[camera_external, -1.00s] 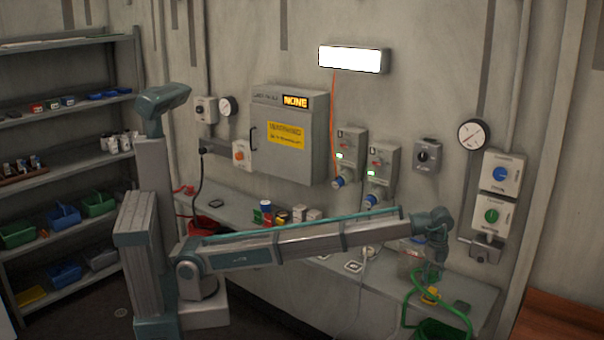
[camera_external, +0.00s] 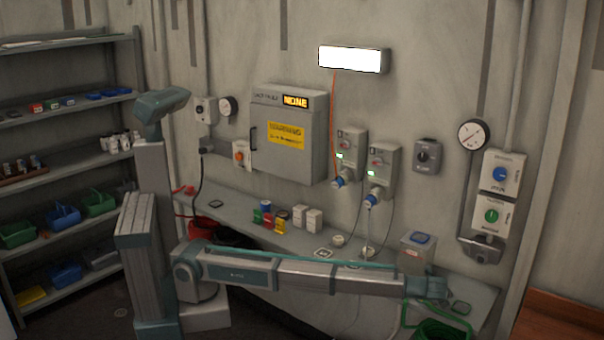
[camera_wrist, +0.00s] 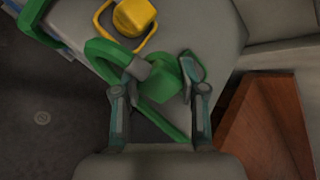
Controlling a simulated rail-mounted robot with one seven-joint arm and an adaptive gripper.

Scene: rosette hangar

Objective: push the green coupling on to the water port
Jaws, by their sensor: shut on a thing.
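The green coupling (camera_wrist: 160,84) is between my gripper's fingers in the wrist view, with a grey piece at its left side. My gripper (camera_wrist: 158,88) is shut on it. A green hose (camera_wrist: 104,52) curves around to the left of the coupling. In the external view the hose (camera_external: 404,312) shows near the bench's right front, and my arm hides the coupling. On the wall at right are a box with a blue knob (camera_external: 499,174) and a box with a green knob (camera_external: 491,216). A metal fitting (camera_external: 480,250) sits below them. Their labels are too small to read.
A yellow object with a loop handle (camera_wrist: 134,16) lies on the bench beyond my gripper. A clear container with a blue lid (camera_external: 415,255) stands on the bench (camera_external: 478,293). A green bucket (camera_external: 442,331) is below the bench edge. Brown wood (camera_wrist: 262,130) lies to the right.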

